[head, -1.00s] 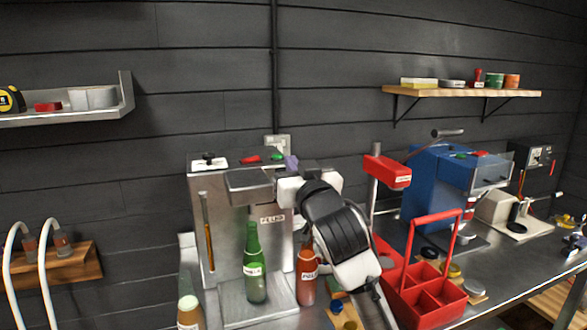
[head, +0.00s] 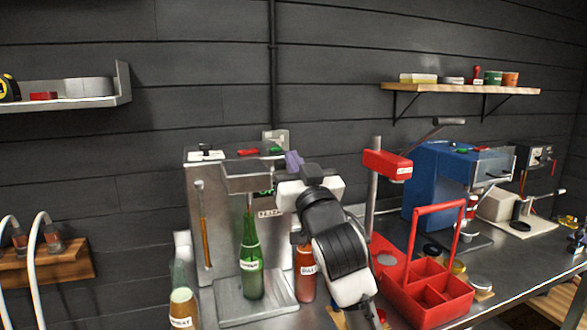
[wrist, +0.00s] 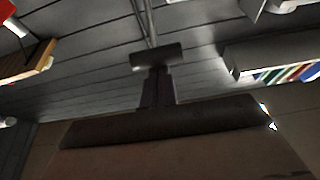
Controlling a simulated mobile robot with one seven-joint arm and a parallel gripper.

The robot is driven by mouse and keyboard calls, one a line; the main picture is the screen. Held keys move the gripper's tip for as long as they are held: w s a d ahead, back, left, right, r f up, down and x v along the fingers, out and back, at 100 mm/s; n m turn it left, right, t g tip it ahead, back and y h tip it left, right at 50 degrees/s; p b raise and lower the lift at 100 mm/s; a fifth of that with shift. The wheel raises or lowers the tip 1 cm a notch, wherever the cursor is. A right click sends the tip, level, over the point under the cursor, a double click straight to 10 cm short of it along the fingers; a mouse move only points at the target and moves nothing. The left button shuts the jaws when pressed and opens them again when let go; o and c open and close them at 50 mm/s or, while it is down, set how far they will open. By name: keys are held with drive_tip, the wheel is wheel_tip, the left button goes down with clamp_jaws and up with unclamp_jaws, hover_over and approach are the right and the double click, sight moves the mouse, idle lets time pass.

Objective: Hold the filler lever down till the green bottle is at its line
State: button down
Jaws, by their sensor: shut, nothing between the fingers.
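The green bottle (head: 251,265) stands upright on the base of the grey metal filler (head: 225,215), under its spout head (head: 246,177). It has a white label; I cannot make out its line or the liquid level. My gripper (head: 294,160) is shut and empty at the upper right of the filler's front. In the wrist view its closed fingers (wrist: 157,88) point toward the dark wall. I cannot pick out the filler lever; my gripper and wrist cover that side of the filler. I cannot tell if they touch it.
A reddish-brown bottle (head: 305,272) stands right of the filler, partly behind my arm. Another bottle (head: 183,308) is at the front left. A red carrier (head: 428,300), a red stand (head: 386,165) and a blue machine (head: 435,185) stand to the right. A wall shelf (head: 460,90) hangs above.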

wheel_tip(320, 180, down, 6)
drive_tip(key=s+t+b, duration=0.1)
drive_tip(key=t+b, duration=0.1)
drive_tip(key=b, duration=0.6)
drive_tip(key=shift+d+t+y+b, duration=0.15)
drive_tip(key=shift+t+y+b, duration=0.15)
drive_tip(key=shift+y+b, duration=0.1)
drive_tip(key=shift+f, duration=0.25)
idle(1.3)
